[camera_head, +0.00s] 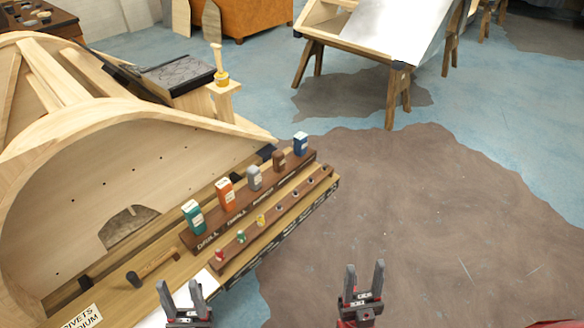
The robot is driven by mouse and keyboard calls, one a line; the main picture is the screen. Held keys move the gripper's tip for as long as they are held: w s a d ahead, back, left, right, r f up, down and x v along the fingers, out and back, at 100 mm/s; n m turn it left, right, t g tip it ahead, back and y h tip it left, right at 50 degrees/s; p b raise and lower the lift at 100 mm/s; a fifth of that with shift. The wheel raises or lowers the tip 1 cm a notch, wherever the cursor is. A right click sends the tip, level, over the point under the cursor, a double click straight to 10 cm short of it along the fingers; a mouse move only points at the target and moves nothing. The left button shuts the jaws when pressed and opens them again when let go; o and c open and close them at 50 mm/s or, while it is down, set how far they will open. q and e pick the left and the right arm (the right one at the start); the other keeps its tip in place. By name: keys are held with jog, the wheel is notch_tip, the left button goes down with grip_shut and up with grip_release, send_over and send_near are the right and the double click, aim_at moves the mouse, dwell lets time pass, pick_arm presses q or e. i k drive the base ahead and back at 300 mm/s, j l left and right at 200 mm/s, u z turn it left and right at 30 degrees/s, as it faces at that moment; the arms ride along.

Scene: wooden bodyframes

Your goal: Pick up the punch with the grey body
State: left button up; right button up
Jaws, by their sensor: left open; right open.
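A grey-bodied upright piece (254,178) stands in the middle of a row on a brown wooden rack (210,240). Teal (193,217) and orange (225,191) pieces stand to its left, brown (279,163) and blue (300,144) ones to its right. The picture is too small to tell whether this grey piece is the punch. My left gripper (181,289) is open and empty at the bottom, below and left of the rack. My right gripper (364,272) is open and empty over the brown floor, right of and below the rack. Both are apart from the pieces.
A lower rack strip (290,198) with several small coloured-tip pieces runs in front of the row. A hammer (152,268) lies left on the bench. A curved wooden bodyframe (90,185) rises behind the racks. The floor (440,220) at right is clear.

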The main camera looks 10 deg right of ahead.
aim_at(253, 173)
jog(key=j+z, duration=0.2)
jog(key=j, duration=0.35)
jog(key=j+z, duration=0.2)
jog(key=j, duration=0.35)
jog(key=k+j+z, duration=0.2)
jog(key=j, duration=0.35)
jog(key=i+l+u, duration=0.1)
jog(key=i, duration=0.4)
jog(key=i+l+u, duration=0.1)
jog(key=i+l, duration=0.25)
jog(key=i, duration=0.15)
